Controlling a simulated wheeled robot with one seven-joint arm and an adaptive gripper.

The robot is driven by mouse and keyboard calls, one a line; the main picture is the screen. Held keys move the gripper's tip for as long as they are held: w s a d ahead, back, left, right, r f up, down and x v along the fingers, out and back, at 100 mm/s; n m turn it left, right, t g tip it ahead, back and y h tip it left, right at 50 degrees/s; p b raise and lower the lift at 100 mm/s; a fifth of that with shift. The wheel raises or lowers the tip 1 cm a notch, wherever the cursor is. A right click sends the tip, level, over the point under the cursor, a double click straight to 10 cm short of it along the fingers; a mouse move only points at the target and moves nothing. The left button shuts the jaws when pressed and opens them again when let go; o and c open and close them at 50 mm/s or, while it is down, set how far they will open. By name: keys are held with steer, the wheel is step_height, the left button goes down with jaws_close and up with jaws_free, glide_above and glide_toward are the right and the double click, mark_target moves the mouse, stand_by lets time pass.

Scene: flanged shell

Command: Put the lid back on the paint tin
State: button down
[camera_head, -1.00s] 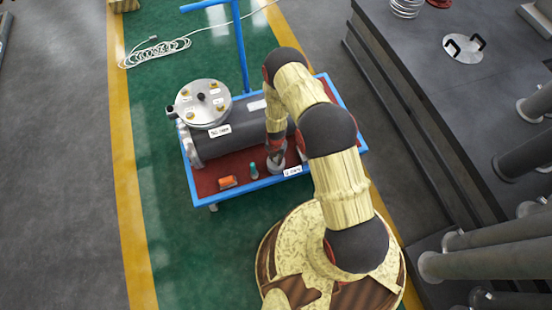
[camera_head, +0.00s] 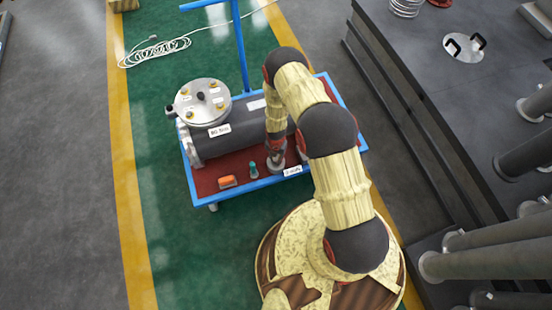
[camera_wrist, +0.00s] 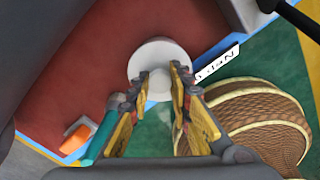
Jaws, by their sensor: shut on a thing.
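A small grey tin (camera_head: 276,167) stands on the red deck near the front edge of the blue-framed cart (camera_head: 245,187). My gripper (camera_head: 276,148) points down directly over it. In the wrist view a pale round lid (camera_wrist: 155,50) lies below my fingertips (camera_wrist: 162,75). The fingertips are closed on the raised middle part of the lid. The lid hides the tin beneath it in the wrist view, so I cannot tell whether the lid is seated or just above the rim.
The cart's blue handle (camera_head: 240,45) rises at the back.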

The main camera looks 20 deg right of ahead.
steer(key=c, duration=1.5)
jaws_free()
steer(key=shift+c, duration=0.2)
steer(key=shift+o, duration=0.8)
steer(key=o, duration=0.3)
steer(key=shift+r, duration=0.15)
steer(key=shift+r+p, duration=2.25)
steer(key=shift+r, duration=1.15)
steer(key=shift+c, duration=0.8)
